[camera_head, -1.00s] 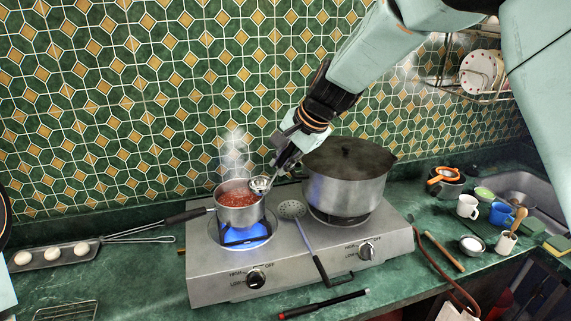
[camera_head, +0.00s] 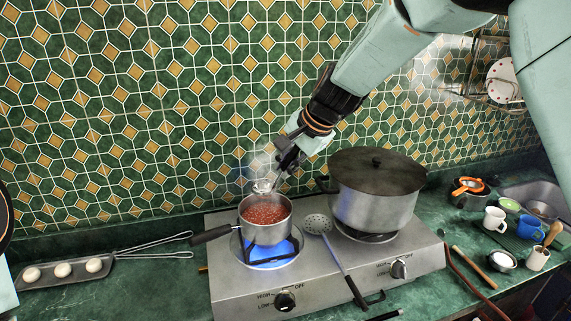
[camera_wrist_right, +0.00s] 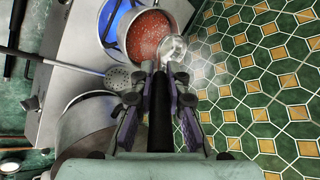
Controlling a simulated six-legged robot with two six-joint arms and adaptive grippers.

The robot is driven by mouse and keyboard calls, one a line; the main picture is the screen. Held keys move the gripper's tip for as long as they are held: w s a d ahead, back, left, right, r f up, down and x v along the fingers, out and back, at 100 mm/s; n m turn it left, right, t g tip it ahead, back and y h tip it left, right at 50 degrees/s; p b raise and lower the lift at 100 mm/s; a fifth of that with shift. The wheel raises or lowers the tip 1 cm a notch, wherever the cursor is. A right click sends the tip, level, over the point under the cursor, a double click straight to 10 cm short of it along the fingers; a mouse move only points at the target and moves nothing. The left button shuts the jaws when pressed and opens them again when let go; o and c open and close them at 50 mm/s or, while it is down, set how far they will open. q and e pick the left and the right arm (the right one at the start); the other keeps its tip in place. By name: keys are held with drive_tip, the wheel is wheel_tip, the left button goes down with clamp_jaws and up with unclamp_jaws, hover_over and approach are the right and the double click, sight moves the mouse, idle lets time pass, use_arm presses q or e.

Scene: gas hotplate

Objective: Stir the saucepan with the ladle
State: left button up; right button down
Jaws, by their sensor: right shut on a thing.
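The saucepan (camera_head: 266,234) holds a chunky red food and sits on the left burner over a blue flame, its dark handle pointing left. My right gripper (camera_head: 288,158) is shut on the ladle, above and behind the saucepan. The ladle's metal bowl (camera_head: 263,187) appears at the pan's far rim in the head view. In the right wrist view the ladle bowl (camera_wrist_right: 172,48) overlaps the edge of the saucepan (camera_wrist_right: 132,58), and its dark handle runs between my fingers (camera_wrist_right: 160,84). Whether the bowl touches the food is unclear. My left gripper is out of view.
A large lidded pot (camera_head: 372,205) stands on the right burner, close to my right gripper. A skimmer (camera_head: 318,223) lies on the hotplate (camera_head: 240,297) between the pots. A tray with eggs (camera_head: 45,281) is at left; cups (camera_head: 495,219) are at right. The tiled wall is close behind.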

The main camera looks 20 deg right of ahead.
drive_tip(key=shift+w+f, duration=0.25)
drive_tip(key=shift+w, duration=0.15)
drive_tip(key=shift+d+f, duration=0.2)
drive_tip(key=shift+f, duration=0.05)
drive_tip(key=shift+s+d+f+b, duration=0.25)
drive_tip(key=shift+f+b, duration=0.15)
drive_tip(key=shift+b, duration=0.35)
use_arm(q)
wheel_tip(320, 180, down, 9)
drive_tip(key=b, duration=0.7)
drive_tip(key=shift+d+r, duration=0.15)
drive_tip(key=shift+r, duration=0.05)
use_arm(e)
wheel_tip(320, 180, down, 9)
drive_tip(key=shift+a, duration=0.3)
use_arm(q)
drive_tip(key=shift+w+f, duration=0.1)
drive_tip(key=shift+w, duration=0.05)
